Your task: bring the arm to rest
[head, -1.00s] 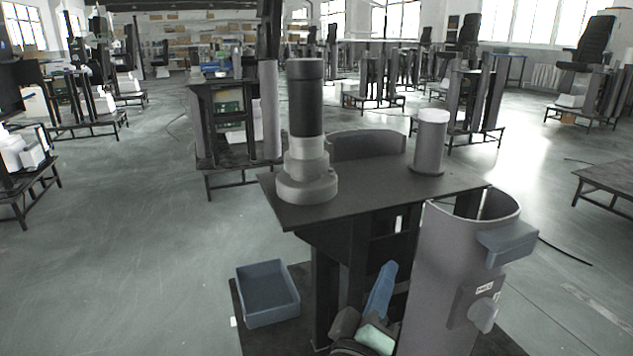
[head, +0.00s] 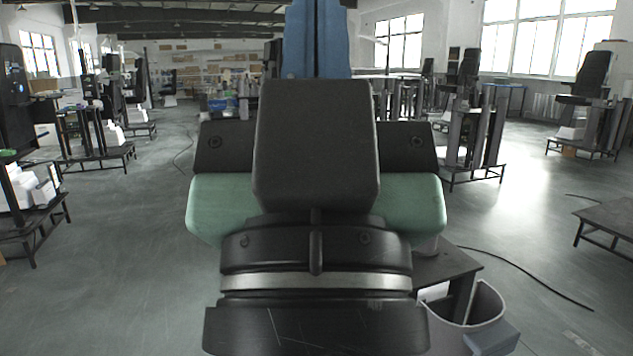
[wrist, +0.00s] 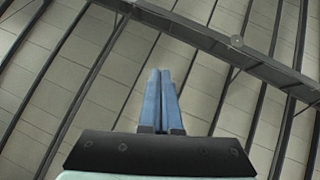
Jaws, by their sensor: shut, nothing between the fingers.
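My gripper (head: 317,40) is raised upright in the middle of the head view, with its blue fingers pointing up past the top edge of the frame. The black and green wrist housing below it fills the centre and hides much of the workstation behind. In the wrist view my gripper (wrist: 161,85) shows two blue fingers lying together, shut and empty, pointing at the ceiling. Nothing touches the fingers in either view.
The dark workstation table (head: 445,268) is mostly hidden behind my arm. Open floor (head: 110,270) lies to the left. Other stations (head: 475,135) stand further back.

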